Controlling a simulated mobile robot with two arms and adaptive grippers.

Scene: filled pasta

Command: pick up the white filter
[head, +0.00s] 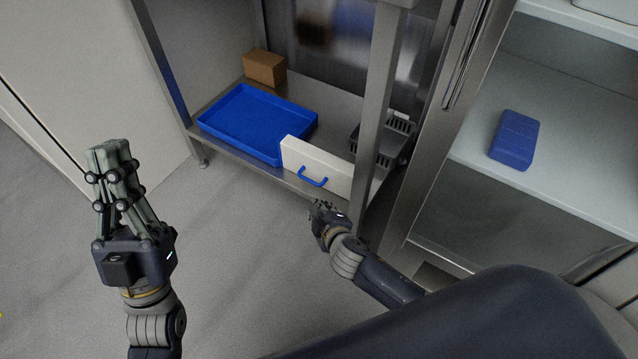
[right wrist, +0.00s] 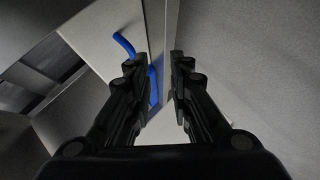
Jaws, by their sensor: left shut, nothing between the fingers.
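The white filter (head: 328,168) is a flat white panel with a blue handle (head: 312,178) on its front. It stands at the front edge of the lower steel shelf, right of a blue tray. My right gripper (head: 322,206) is just below and in front of the handle. In the right wrist view the fingers (right wrist: 158,80) are open. The blue handle shows there beside and partly behind the left finger, and the filter's pale face (right wrist: 92,38) lies beyond. My left gripper (head: 108,148) is shut and empty, raised over the floor at the left.
A blue tray (head: 208,124) and a brown box (head: 264,67) sit on the shelf. A grey basket (head: 398,125) is behind the steel post (head: 378,110). A blue container (head: 515,139) sits on the shelf at right. The floor at left is clear.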

